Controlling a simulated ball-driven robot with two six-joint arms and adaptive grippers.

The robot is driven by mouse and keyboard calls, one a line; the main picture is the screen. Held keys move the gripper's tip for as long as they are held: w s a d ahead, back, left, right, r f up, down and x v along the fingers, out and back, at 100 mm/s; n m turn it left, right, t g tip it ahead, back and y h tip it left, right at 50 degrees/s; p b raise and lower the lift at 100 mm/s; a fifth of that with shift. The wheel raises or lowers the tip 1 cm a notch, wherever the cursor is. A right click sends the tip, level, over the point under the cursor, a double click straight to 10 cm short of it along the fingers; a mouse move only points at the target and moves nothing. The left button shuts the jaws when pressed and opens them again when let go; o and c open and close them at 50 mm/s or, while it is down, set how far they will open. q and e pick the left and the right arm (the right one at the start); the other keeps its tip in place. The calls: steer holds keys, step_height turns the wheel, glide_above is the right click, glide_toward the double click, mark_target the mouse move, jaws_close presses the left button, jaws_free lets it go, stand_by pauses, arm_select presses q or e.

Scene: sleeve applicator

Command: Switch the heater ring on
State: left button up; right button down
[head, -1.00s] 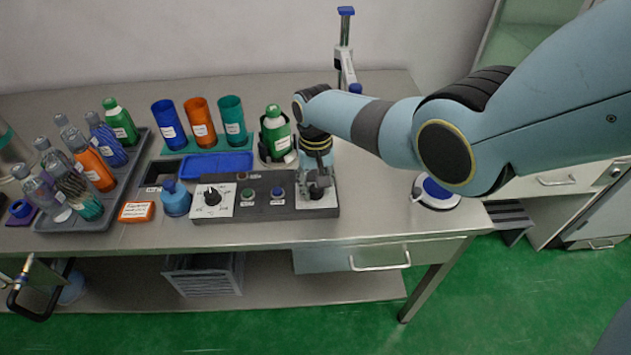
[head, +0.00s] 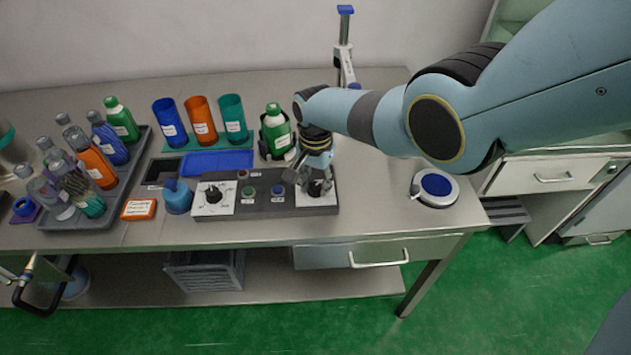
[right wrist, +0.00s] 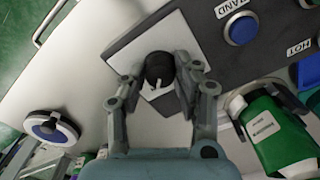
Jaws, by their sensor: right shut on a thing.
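A dark control panel (head: 262,207) lies along the front of the bench. A black rotary knob (right wrist: 158,70) with a pale pointer line sits on the white plate (right wrist: 140,45) at its right end. My right gripper (head: 316,186) is down at this knob, its two fingers on either side of it in the right wrist view (right wrist: 160,78), shut on it. Another black dial (head: 212,194) sits on a white plate at the panel's left end. A green button (head: 248,190) and a blue button (head: 278,190) are between them. I cannot make out which marking the gripped knob points at.
A green bottle (head: 276,132) stands in a dark holder close behind my right gripper. Blue, orange and teal cups (head: 233,118) stand behind a blue tray (head: 218,162). A tray of bottles (head: 125,170) is at the left. A round blue-topped device (head: 437,186) lies to the right.

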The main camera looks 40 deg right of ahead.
mark_target(316, 185)
stand_by(0.5)
steer(key=c, duration=1)
jaws_free()
step_height(316, 185, up, 12)
